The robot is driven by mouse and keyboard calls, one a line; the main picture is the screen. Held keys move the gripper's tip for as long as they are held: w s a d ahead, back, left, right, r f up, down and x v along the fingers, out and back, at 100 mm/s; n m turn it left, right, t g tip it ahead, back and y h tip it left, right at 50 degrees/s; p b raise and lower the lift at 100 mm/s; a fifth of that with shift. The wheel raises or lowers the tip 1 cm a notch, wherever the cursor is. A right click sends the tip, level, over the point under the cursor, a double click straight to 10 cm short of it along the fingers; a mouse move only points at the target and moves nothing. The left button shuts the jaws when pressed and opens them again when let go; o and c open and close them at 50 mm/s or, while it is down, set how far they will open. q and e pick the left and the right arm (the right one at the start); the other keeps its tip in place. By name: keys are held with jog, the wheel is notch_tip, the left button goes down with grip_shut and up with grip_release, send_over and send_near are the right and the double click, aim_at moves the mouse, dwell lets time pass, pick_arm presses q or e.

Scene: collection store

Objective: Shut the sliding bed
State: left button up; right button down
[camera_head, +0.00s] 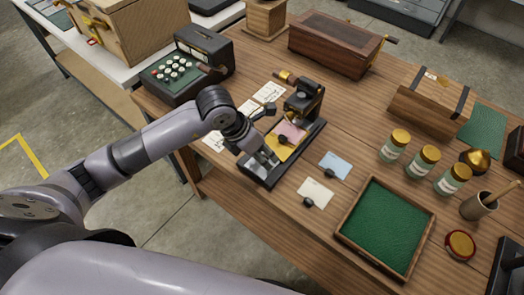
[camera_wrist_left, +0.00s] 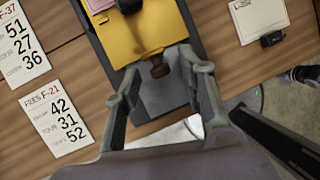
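The sliding bed (camera_head: 280,150) is a yellow plate on the long black base of a small press (camera_head: 304,98). A pink card (camera_head: 291,131) with a small black-knobbed piece lies on it. In the left wrist view the bed (camera_wrist_left: 150,38) fills the upper middle, with a brown knob (camera_wrist_left: 160,69) at its near edge. My left gripper (camera_head: 264,158) is over the near end of the base. In the wrist view its fingers (camera_wrist_left: 163,88) are apart, one each side of the knob's line, with nothing gripped. Contact with the knob cannot be told. My right gripper is not in view.
A keyed machine (camera_head: 187,68) stands left of the press. Printed number cards (camera_wrist_left: 62,125) lie beside it. A blue card (camera_head: 335,164) and a cream card (camera_head: 315,191) lie to the right, near a green-lined tray (camera_head: 385,225). Several jars (camera_head: 394,145) stand farther right.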

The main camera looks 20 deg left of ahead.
pick_arm(q)
jog(key=shift+c, duration=0.3)
grip_shut()
dwell(0.6)
